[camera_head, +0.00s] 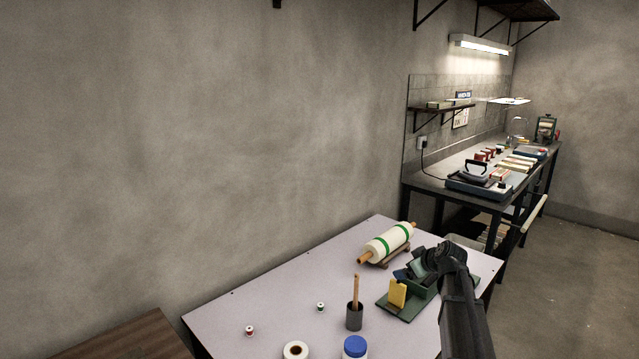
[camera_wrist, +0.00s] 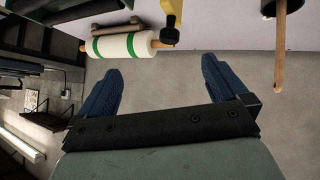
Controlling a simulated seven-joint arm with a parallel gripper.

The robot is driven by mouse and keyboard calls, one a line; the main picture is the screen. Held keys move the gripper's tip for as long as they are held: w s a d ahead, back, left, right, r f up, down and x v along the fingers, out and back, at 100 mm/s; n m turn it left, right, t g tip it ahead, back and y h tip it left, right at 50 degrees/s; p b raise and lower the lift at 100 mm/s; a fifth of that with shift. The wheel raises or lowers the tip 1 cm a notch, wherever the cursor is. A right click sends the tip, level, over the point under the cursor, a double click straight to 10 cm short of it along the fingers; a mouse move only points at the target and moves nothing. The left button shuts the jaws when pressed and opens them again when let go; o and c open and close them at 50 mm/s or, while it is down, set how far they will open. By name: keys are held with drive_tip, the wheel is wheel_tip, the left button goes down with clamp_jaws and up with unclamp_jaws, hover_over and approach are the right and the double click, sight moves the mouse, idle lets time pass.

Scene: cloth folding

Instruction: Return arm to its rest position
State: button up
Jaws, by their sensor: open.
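My arm (camera_head: 462,310) reaches up from the lower right in the head view and bends over the right side of the pale table (camera_head: 270,295). My gripper (camera_head: 403,273) is above the green tray, near the rolling pin. In the wrist view, my gripper (camera_wrist: 160,66) shows two dark blue fingers spread wide with nothing between them. No cloth is visible in either view.
A white roller with green bands (camera_head: 388,243) lies on a stand. A grey cup with a stick (camera_head: 354,316), a blue-lidded jar (camera_head: 355,347), a tape roll (camera_head: 295,351) and small spools stand nearby. The table's left part is mostly clear.

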drive_tip(key=s+d+f+m+g+h, duration=0.2)
drive_tip(key=s+d+f+m+h, duration=0.15)
drive_tip(key=s+d, duration=0.7)
drive_tip(key=s+d+f+m+g+h, duration=0.1)
drive_tip(key=s+d+f+m+h, duration=0.3)
drive_tip(key=d, duration=1.1)
drive_tip(key=s+d+f+m+g+h, duration=0.2)
drive_tip(key=s+d+f+m, duration=0.25)
drive_tip(key=s+d, duration=0.55)
drive_tip(key=s+a+f+n+g+y, duration=0.1)
drive_tip(key=s+a+f+g+y, duration=0.2)
drive_tip(key=a+f, duration=1.1)
drive_tip(key=s+a+f+n+g+y, duration=0.15)
drive_tip(key=s+a+f, duration=0.35)
drive_tip(key=a+f, duration=0.95)
drive_tip(key=s+a+f+g, duration=0.2)
drive_tip(key=s+a, duration=0.4)
drive_tip(key=s, duration=0.3)
drive_tip(key=s+a+f+n+g+y, duration=0.1)
drive_tip(key=s+a+f+g, duration=0.1)
drive_tip(key=s+a+f, duration=0.3)
drive_tip(key=s+a+f+n+g+y, duration=0.1)
drive_tip(key=s+a+f+g, duration=0.1)
drive_tip(key=s+a, duration=0.5)
drive_tip(key=s+f, duration=0.1)
drive_tip(key=s, duration=0.5)
drive_tip(key=shift+s+a+f+g, duration=0.2)
drive_tip(key=shift+s+g, duration=0.05)
drive_tip(key=shift+g, duration=0.1)
